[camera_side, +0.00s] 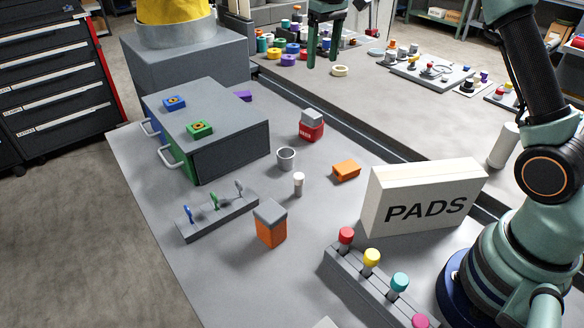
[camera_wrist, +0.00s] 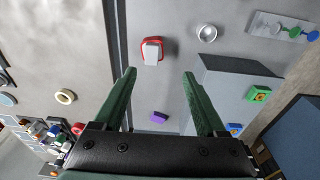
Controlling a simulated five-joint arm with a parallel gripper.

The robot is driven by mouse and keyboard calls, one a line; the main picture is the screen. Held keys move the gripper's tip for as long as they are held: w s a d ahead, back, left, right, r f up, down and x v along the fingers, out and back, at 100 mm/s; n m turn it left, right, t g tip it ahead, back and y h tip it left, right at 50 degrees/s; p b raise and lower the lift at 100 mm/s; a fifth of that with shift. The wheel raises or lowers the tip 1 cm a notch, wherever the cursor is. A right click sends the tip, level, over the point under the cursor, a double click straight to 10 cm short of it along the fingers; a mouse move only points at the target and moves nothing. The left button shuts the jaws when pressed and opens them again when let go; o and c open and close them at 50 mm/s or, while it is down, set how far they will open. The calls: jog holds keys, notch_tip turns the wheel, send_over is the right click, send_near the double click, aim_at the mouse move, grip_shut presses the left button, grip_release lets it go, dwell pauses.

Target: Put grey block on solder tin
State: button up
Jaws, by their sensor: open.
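A red tin with pale lettering, which I take as the solder tin (camera_side: 311,132), stands on the grey bench, behind a metal cup. A light grey block (camera_side: 312,115) rests on top of it, a little askew. The tin (camera_wrist: 153,60) and block (camera_wrist: 152,50) also show in the wrist view, beyond my fingertips. My gripper (camera_side: 323,64) is open and empty, raised above and behind the tin in the side view. Its two dark green fingers (camera_wrist: 159,75) are wide apart in the wrist view and touch nothing.
A grey drawer box (camera_side: 230,115) with blue and green pieces on top stands left of the tin. A metal cup (camera_side: 286,158), a white-capped vial (camera_side: 298,184), an orange block (camera_side: 346,170), a grey-topped orange box (camera_side: 270,228) and a PADS box (camera_side: 420,197) stand nearer.

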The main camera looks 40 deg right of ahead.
jog(key=s+a+r+t, duration=0.1)
jog(key=s+a+r, duration=0.15)
jog(key=s, duration=0.45)
jog(key=s+a+r+t, duration=0.2)
jog(key=s+r, duration=0.2)
jog(key=s, duration=0.2)
jog(key=s+a+f+t, duration=0.1)
jog(key=s+f, duration=0.4)
jog(key=s, duration=0.6)
jog(key=shift+s+a+f+t, duration=0.25)
jog(key=shift+a+f+t, duration=0.1)
jog(key=shift+a, duration=0.35)
